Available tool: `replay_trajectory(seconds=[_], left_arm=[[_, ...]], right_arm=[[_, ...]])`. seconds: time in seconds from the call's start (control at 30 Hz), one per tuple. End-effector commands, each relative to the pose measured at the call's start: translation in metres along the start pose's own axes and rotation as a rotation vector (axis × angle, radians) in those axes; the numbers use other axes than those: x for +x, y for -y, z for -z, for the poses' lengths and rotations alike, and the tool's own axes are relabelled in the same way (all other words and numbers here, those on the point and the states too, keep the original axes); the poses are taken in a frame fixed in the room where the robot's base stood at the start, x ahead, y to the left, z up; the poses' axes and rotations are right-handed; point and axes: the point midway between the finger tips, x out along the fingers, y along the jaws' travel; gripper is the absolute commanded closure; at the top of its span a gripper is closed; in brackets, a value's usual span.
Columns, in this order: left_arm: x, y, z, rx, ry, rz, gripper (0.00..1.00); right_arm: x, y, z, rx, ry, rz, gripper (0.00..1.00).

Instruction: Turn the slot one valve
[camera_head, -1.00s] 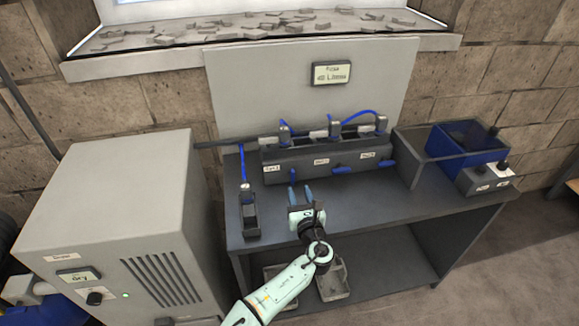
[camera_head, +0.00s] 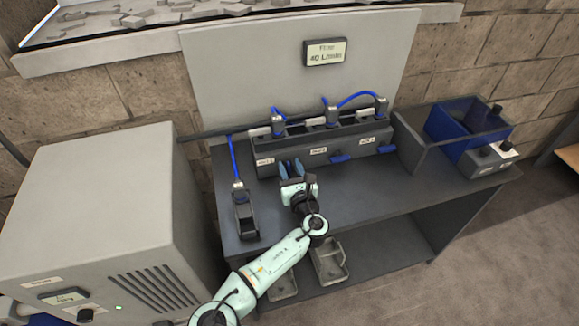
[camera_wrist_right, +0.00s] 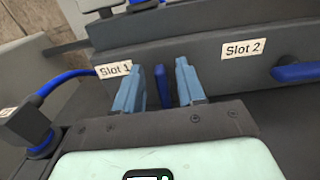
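The slot one valve is a dark blue lever (camera_wrist_right: 163,88) beside the "Slot 1" label (camera_wrist_right: 115,70) on the grey slot block (camera_head: 285,161). It stands upright in the right wrist view, while the slot two lever (camera_wrist_right: 300,72) lies sideways. My right gripper (camera_head: 291,170) is at the front of the block. Its light blue fingers are open on either side of the slot one lever (camera_wrist_right: 160,90), with visible gaps to it. In the head view the fingers largely hide this lever. My left gripper is in neither current view.
A black holder with a blue cable (camera_head: 245,215) stands left of my gripper on the dark table (camera_head: 375,183). A grey cabinet (camera_head: 110,210) is at the left. A blue bin (camera_head: 460,130) and a knob box (camera_head: 485,160) are at the right. A display (camera_head: 325,52) hangs behind.

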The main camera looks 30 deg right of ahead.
Motion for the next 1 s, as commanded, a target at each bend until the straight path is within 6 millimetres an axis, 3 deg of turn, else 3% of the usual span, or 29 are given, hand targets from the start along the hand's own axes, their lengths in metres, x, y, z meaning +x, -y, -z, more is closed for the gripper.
replay_trajectory(seconds=[0.03,0.13,0.17,0.57,1.0], left_arm=[[0.0,0.0,-0.0001,0.0,0.0,0.0,0.57],[0.0,0.0,-0.0001,0.0,0.0,0.0,0.57],[0.0,0.0,-0.0001,0.0,0.0,0.0,0.57],[-0.0008,-0.0003,0.0,0.0,0.0,0.0,0.57],[-0.0047,-0.0018,0.0002,0.001,-0.002,-0.001,0.57]], right_arm=[[0.0,0.0,0.0,0.0,0.0,0.0,0.64],[0.0,0.0001,-0.0001,0.0,0.0,0.0,0.96],[0.0001,0.0,-0.0001,0.0,0.0,0.0,1.0],[0.0003,0.0013,-0.0003,0.044,0.0,0.0,1.0],[0.0005,0.0097,0.0006,0.37,0.001,0.001,1.0]])
